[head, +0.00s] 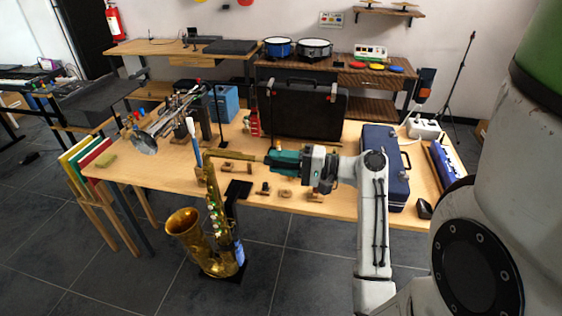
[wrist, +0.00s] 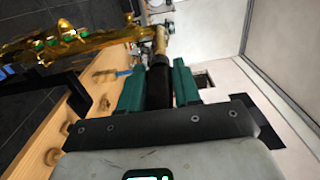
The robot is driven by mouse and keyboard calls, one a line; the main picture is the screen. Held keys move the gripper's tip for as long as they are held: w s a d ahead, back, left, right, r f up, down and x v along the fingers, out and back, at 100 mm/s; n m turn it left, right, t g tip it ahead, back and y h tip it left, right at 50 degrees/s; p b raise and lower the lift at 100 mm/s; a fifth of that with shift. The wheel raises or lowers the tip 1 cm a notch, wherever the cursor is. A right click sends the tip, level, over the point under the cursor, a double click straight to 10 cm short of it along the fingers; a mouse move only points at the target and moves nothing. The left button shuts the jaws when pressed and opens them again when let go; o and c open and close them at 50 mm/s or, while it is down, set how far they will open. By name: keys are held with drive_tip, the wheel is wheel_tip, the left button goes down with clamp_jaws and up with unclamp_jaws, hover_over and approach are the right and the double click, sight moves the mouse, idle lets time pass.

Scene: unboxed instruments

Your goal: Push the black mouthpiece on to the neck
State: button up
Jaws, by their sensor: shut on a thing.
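My gripper (head: 271,159) reaches left over the front of the table. In the wrist view its green fingers (wrist: 160,68) are shut on the black mouthpiece (wrist: 158,88), one on each side. The mouthpiece's far end meets the pale cork of the neck (wrist: 160,40), roughly in line with it. I cannot tell how far the cork goes inside. The brass saxophone (head: 212,225) stands upright on a black stand at the table's front edge. Its keyed body also shows in the wrist view (wrist: 65,42). In the head view the mouthpiece is too small to make out.
Small wooden pieces (head: 285,193) lie on the wooden table (head: 140,176) below my gripper. A blue-and-white brush-like item (head: 194,140) stands near the saxophone's top.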

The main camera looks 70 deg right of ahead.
sight(299, 165)
drive_tip(key=shift+w, duration=0.55)
idle(0.5)
drive_tip(key=shift+s+p, duration=0.15)
drive_tip(key=shift+p, duration=0.65)
idle(1.1)
drive_tip(key=shift+w+a, duration=0.1)
drive_tip(key=shift+w, duration=0.35)
idle(0.7)
drive_tip(key=o, duration=1.1)
drive_tip(key=shift+c, duration=0.7)
drive_tip(key=shift+s, duration=0.15)
drive_tip(key=shift+s+d+p, duration=0.15)
drive_tip(key=shift+s+p, duration=0.15)
drive_tip(key=shift+s, duration=1.15)
drive_tip(key=shift+s+d+p, duration=0.1)
drive_tip(key=shift+s+p, duration=0.2)
drive_tip(key=shift+s, duration=1.1)
